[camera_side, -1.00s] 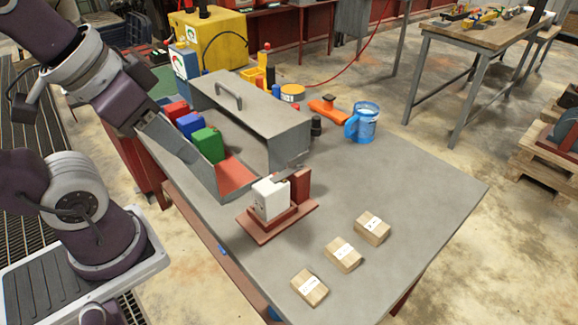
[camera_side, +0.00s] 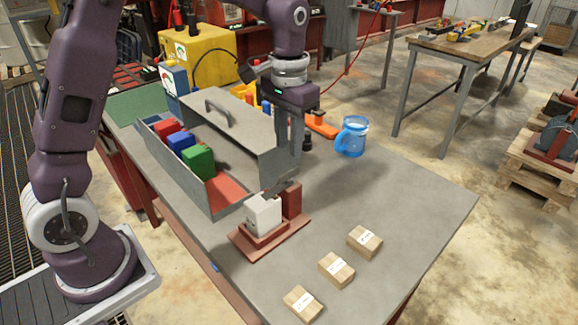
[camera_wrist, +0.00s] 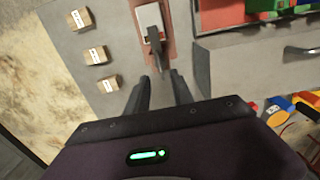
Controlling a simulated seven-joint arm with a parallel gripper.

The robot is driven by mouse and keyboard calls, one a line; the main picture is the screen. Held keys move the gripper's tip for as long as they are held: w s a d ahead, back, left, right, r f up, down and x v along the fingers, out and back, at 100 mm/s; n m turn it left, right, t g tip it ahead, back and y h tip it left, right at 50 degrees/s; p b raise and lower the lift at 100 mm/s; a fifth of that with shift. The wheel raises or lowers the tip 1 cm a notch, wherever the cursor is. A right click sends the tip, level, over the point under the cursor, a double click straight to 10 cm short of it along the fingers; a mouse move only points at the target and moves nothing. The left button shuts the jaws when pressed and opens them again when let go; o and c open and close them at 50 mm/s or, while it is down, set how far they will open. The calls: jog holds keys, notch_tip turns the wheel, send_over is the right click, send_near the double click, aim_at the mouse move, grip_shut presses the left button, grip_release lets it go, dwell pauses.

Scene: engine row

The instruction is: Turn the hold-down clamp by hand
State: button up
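The hold-down clamp (camera_side: 281,189) is a dark grey bar on top of a brown-red post (camera_side: 292,201). It reaches toward a white block (camera_side: 263,214) on a red-brown base plate (camera_side: 262,243). In the wrist view the dark clamp (camera_wrist: 156,45) lies just beyond and between my fingertips, beside the white block (camera_wrist: 149,17). My gripper (camera_side: 291,150) points down above the bench, behind the fixture and apart from the clamp. In the wrist view my gripper (camera_wrist: 160,78) has its two fingers apart, with nothing between them.
A grey bin (camera_side: 222,200) with red, blue and green blocks and a handled grey cover (camera_side: 250,125) stands left of my gripper. A blue mug (camera_side: 352,137) stands to the right. Three labelled wooden blocks (camera_side: 336,269) lie at the front right.

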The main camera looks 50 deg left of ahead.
aim_at(282, 182)
notch_tip(282, 182, down, 7)
jog(key=shift+f, duration=0.1)
grip_shut()
dwell(1.5)
